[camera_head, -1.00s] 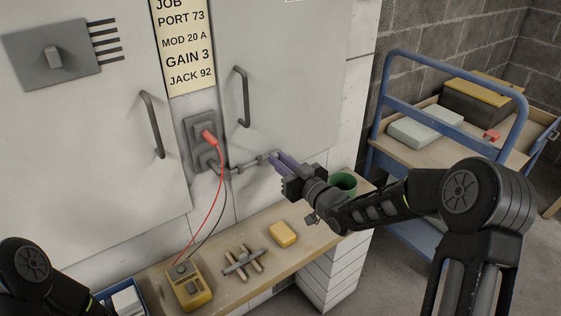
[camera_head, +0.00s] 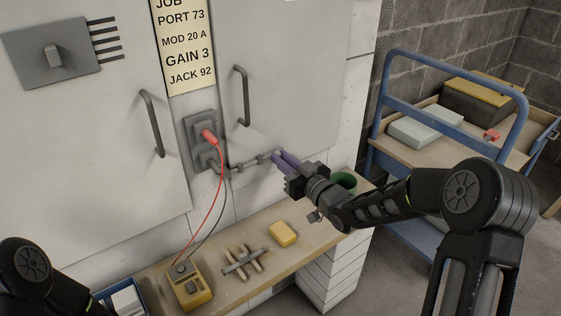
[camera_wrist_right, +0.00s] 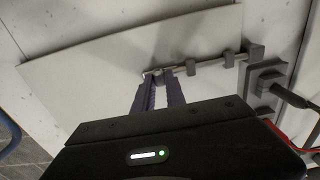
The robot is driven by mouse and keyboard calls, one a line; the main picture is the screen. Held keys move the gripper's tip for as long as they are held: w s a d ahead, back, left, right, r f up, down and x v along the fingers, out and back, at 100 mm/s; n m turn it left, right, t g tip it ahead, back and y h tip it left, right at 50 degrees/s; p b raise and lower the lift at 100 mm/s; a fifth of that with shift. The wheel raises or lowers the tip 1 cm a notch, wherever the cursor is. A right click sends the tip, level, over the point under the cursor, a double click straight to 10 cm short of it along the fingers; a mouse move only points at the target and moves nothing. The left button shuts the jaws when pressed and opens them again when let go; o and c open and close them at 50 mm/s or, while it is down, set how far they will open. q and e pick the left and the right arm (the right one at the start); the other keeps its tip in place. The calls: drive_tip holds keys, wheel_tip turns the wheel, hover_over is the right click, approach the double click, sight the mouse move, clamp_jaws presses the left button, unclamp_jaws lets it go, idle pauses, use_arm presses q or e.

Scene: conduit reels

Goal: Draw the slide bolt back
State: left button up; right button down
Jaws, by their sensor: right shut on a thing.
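The grey slide bolt (camera_head: 250,163) runs level along the lower edge of the right cabinet door, through small brackets. In the right wrist view the bolt's rod (camera_wrist_right: 205,65) reaches from my fingertips to a block at the right. My right gripper (camera_head: 280,158) has purple fingers closed at the bolt's right end; its fingertips (camera_wrist_right: 158,80) hide most of the part they grip. My left gripper is out of view; only part of my left arm shows at the lower left.
A red plug (camera_head: 209,138) with red and black leads hangs left of the bolt, running to a yellow meter (camera_head: 189,287). The shelf (camera_head: 220,290) below holds crossed sticks, a yellow block (camera_head: 283,234) and a green cup (camera_head: 344,182). A blue cart (camera_head: 400,160) stands right.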

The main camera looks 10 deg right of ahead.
drive_tip(key=shift+w+d, duration=0.25)
drive_tip(key=shift+d, duration=0.4)
drive_tip(key=shift+w+d, duration=0.2)
drive_tip(key=shift+d, duration=0.4)
drive_tip(key=c, duration=1.4)
unclamp_jaws()
drive_tip(key=shift+o, duration=0.2)
drive_tip(key=v, duration=0.7)
drive_tip(key=shift+s+d, duration=0.15)
drive_tip(key=shift+s, duration=0.2)
